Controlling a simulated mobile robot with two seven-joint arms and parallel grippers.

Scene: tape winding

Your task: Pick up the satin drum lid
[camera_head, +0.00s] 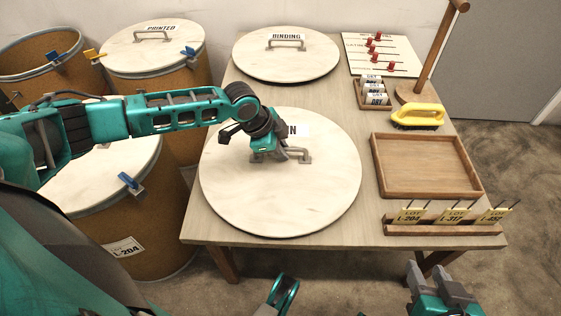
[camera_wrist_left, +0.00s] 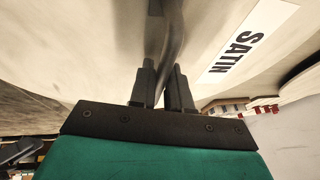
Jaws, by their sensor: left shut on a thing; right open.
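The satin drum lid (camera_head: 300,205) is a large pale round disc lying on the wooden table in the head view. Its label is partly hidden by my arm there, but the left wrist view shows the lid (camera_wrist_left: 60,50) with the word SATIN on its label (camera_wrist_left: 245,42). My left gripper (camera_head: 274,158) is at the lid's metal handle (camera_head: 303,156). In the left wrist view its two fingers (camera_wrist_left: 162,90) are shut on the handle bar (camera_wrist_left: 172,45). My right gripper (camera_head: 440,280) is open and empty in front of the table, at the lower right.
The BINDING lid (camera_head: 286,62) lies behind on the table (camera_head: 215,215). An empty wooden tray (camera_head: 425,190), a yellow brush (camera_head: 420,114) and a rack of LOT cards (camera_head: 445,229) are on the right. Drums, including an open one (camera_head: 40,85), stand on the left.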

